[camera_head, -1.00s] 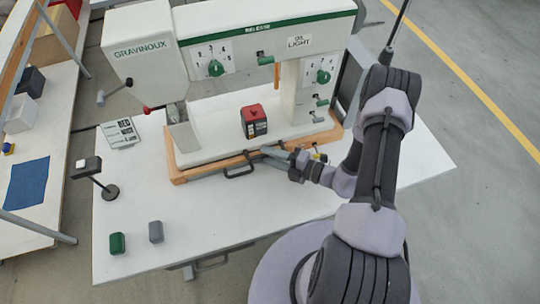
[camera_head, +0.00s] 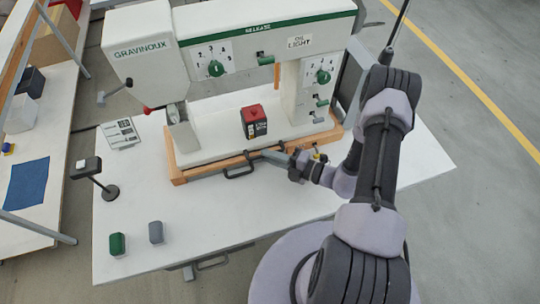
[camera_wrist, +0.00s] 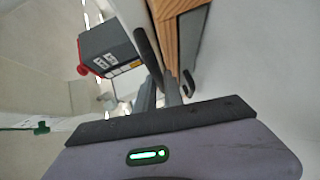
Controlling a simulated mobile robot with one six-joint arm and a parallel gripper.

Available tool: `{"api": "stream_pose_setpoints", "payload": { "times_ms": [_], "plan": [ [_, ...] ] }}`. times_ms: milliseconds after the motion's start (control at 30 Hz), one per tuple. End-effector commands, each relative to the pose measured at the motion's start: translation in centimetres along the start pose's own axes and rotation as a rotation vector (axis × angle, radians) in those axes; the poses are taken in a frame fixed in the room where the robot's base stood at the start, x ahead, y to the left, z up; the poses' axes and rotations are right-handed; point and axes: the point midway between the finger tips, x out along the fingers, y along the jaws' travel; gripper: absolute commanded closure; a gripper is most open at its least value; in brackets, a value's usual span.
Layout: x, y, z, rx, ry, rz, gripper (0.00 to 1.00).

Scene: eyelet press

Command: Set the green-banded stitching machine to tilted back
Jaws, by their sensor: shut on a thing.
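The white stitching machine (camera_head: 150,62) with a green band (camera_head: 258,28) along its arm fills the back of the table in the head view. It stands upright, its bed flat in a wooden base frame (camera_head: 200,172). A black bow handle (camera_head: 240,171) sticks out at the frame's front. My gripper (camera_head: 262,156) is at the right end of this handle, low against the frame. In the wrist view the fingers (camera_wrist: 160,95) are shut on the dark handle (camera_wrist: 148,55), beside the wooden frame (camera_wrist: 180,25). The fingers partly hide the grip.
A red-and-black box (camera_head: 254,122) stands on the machine's bed. The white table (camera_head: 280,210) is clear in front of the handle.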

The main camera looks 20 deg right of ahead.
Motion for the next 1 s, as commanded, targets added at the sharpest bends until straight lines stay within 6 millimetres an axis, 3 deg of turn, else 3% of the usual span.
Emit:
{"api": "stream_pose_setpoints", "payload": {
  "times_ms": [700,1000],
  "plan": [
    [-0.01,0.00,-0.02,0.001,0.000,-0.001,1.00],
    [-0.08,0.91,-0.02,0.020,-0.001,-0.020,1.00]
  ]
}}
